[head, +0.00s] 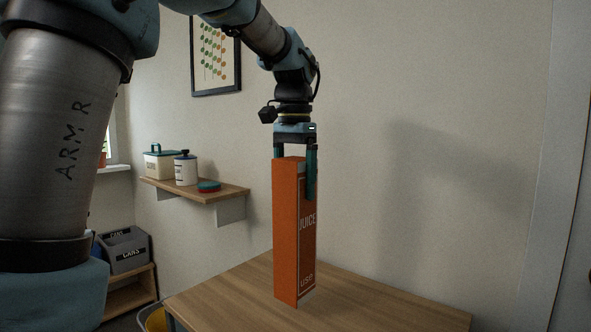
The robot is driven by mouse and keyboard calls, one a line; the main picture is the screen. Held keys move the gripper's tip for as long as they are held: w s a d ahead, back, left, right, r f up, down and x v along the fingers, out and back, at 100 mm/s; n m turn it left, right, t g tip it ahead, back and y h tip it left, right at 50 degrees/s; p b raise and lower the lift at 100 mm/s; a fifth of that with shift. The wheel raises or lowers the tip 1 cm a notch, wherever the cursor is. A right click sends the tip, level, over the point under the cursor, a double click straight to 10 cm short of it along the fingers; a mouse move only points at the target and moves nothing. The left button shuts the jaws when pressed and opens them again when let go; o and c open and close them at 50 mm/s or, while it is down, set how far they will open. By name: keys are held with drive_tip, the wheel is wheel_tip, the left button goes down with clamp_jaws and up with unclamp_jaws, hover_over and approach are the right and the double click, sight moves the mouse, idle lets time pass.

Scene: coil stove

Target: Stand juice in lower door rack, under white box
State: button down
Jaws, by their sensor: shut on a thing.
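The juice (293,240) is a tall orange carton with the word JUICE on its side. It is upright in the middle of the head view. My gripper (296,172) points down from above and is shut on the carton's top end, one finger on each side. The carton's base is over the wooden table top, and I cannot tell whether it touches. The lower door rack and the white box are not in view.
The wooden table (400,308) is otherwise bare where it shows. A wall shelf (225,191) at the left holds a white tin (160,165), a white jar (185,171) and a red-and-teal round item (209,186). A grey CANS bin (126,252) stands lower left.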

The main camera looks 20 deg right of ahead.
sight(294, 203)
drive_tip(key=shift+f, duration=2.05)
unclamp_jaws()
drive_tip(key=shift+f, duration=0.1)
